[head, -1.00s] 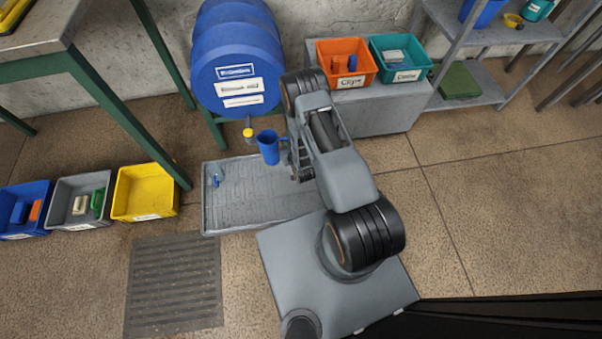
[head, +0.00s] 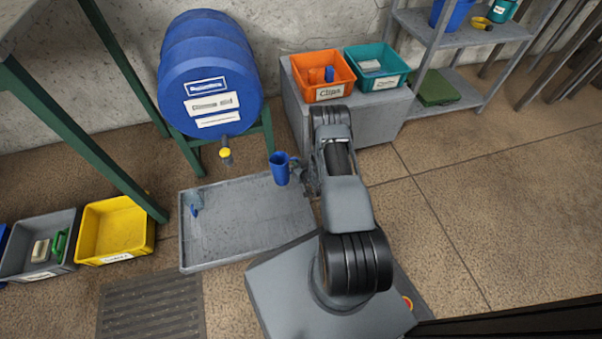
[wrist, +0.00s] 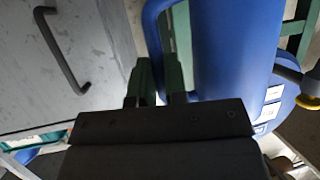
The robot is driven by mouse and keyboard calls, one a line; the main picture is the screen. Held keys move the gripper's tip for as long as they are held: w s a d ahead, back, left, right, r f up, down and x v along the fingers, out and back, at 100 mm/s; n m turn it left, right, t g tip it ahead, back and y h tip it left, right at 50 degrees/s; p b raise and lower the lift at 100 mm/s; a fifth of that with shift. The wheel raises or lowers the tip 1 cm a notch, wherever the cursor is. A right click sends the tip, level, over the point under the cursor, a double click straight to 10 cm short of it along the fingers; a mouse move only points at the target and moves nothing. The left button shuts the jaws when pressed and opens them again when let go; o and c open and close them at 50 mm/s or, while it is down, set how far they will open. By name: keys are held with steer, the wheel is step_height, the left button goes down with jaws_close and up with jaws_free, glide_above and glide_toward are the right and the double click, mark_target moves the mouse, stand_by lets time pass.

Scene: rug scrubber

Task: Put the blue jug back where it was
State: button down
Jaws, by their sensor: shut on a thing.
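The blue jug (head: 280,170) is in the head view, held above the right part of the grey drip tray (head: 245,258). It looks close to upright. My gripper (head: 300,172) is at the jug's right side, shut on its handle; the fingertips are small and partly hidden there. In the wrist view the jug (wrist: 235,45) fills the upper middle, with its handle (wrist: 152,30) at the fingers of my gripper (wrist: 158,88). The jug's contents cannot be made out.
A blue barrel (head: 210,75) with a yellow-topped tap (head: 225,153) stands behind the tray. A grey cabinet (head: 375,118) bears an orange bin (head: 321,92) and a teal bin (head: 377,82). A yellow bin (head: 112,230) is at left. Open floor (head: 500,190) lies at right.

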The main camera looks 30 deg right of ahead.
steer(key=shift+w+d+f+b, duration=0.1)
steer(key=shift+d+f+b, duration=0.25)
steer(key=shift+f, duration=0.45)
steer(key=shift+d+f+b, duration=0.2)
steer(key=shift+f+b, duration=0.2)
steer(key=shift+f, duration=0.4)
steer(key=shift+w+d+f+b, duration=0.1)
steer(key=shift+d+f+b, duration=0.25)
steer(key=shift+f, duration=0.45)
steer(key=shift+a+f, duration=0.1)
steer(key=shift+f, duration=0.05)
steer(key=c, duration=1.1)
jaws_free()
steer(key=shift+c, duration=0.2)
